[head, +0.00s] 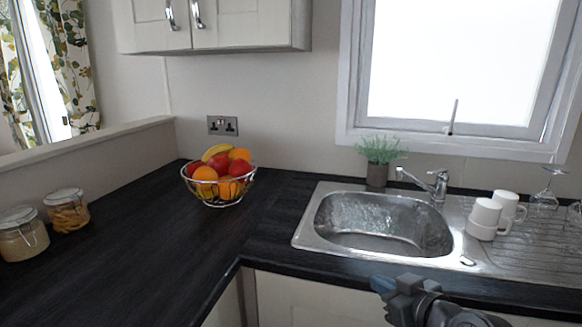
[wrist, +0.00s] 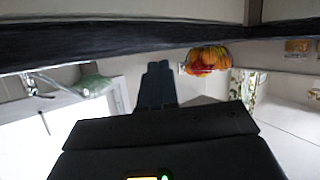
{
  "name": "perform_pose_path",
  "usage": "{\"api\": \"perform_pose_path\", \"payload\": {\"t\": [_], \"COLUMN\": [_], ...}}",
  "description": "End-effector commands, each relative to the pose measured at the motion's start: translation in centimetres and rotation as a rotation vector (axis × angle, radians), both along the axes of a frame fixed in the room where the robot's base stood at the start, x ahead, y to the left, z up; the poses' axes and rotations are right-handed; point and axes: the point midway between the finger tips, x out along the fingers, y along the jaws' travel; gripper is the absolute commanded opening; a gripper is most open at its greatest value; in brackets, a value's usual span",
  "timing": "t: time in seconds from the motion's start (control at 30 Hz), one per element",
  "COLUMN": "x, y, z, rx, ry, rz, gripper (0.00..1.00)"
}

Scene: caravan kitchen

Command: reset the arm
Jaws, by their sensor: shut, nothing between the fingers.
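My gripper (head: 381,284) shows at the bottom of the head view, in front of the counter's front edge and below the sink. Its dark fingers (wrist: 158,72) are together and empty in the wrist view, with nothing touching them. My arm runs from it to the lower right of the head view. The wrist view is upside down, so the counter edge crosses its top.
The dark counter (head: 130,262) holds a fruit bowl (head: 219,190), two jars (head: 67,210), a metal sink (head: 380,222), a plant (head: 378,160) and white mugs (head: 487,218). Glasses (head: 546,196) stand at the right. Wall cabinets (head: 215,25) hang above. The counter's left middle is clear.

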Motion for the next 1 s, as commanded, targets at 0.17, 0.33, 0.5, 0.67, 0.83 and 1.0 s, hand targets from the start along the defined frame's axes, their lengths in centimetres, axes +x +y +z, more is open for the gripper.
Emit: {"api": "perform_pose_path", "payload": {"t": [0.17, 0.33, 0.5, 0.67, 0.83, 1.0], "x": [-5.7, -11.7, -18.3, -24.8, -31.5, -37.8], "y": [2.1, 2.9, 3.0, 2.4, 1.4, -0.1], "z": [-3.7, -6.4, -8.1, -8.7, -8.2, -6.4], "rx": [0.099, 0.167, 0.206, 0.22, 0.214, 0.188], "ry": [0.009, 0.016, 0.02, 0.02, 0.013, -0.003], "rz": [-0.099, -0.199, -0.292, -0.367, -0.427, -0.461], "gripper": [0.0, 0.0, 0.0, 0.0, 0.0, 0.0]}}
